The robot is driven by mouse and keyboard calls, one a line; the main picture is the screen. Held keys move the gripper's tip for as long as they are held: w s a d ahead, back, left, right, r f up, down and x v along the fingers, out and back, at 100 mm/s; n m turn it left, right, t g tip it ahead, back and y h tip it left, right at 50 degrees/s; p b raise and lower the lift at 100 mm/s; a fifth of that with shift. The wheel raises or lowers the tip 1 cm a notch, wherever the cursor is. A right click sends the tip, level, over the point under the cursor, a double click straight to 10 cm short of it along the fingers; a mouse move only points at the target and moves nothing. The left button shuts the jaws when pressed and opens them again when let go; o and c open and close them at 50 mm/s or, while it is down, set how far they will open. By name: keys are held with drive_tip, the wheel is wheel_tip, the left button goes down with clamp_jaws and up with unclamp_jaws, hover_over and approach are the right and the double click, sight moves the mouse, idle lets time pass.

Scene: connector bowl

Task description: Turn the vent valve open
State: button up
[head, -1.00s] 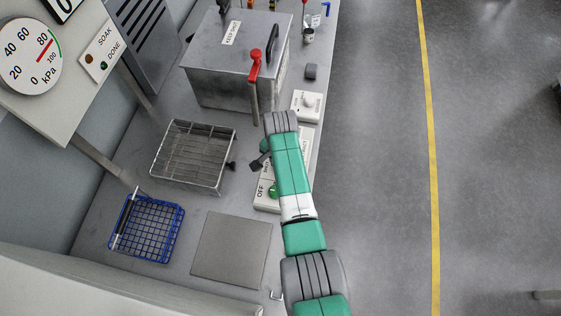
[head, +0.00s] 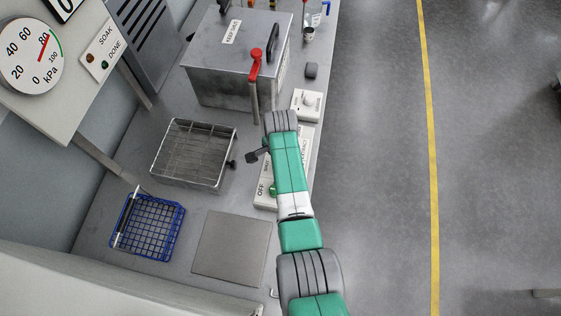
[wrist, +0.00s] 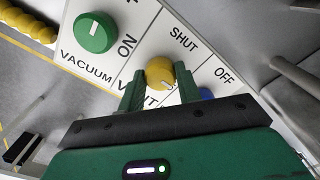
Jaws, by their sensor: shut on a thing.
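The vent valve is a yellow round knob (wrist: 159,70) on a white panel, between the words SHUT and VENT in the wrist view. My gripper (wrist: 160,76) has its two green fingers on opposite sides of this knob and is shut on it. A pale mark shows on the knob's lower edge in that view, pointing away from SHUT. VENT is partly covered by a finger. In the head view the white panel (head: 263,196) lies beside my arm, which hides the yellow knob and the fingers.
A green VACUUM knob (wrist: 95,32) and a partly hidden blue knob (wrist: 206,94) flank the vent knob. A gauge (head: 30,55) hangs at upper left. A metal chamber (head: 225,75) with a red-handled lever (head: 256,68), wire tray (head: 192,155) and blue basket (head: 148,228) stand nearby.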

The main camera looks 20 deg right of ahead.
drive_tip(key=o, duration=1)
drive_tip(key=shift+c, duration=0.2)
drive_tip(key=shift+r, duration=0.15)
wheel_tip(320, 180, up, 8)
drive_tip(key=shift+f+p, duration=0.2)
drive_tip(key=shift+p, duration=0.7)
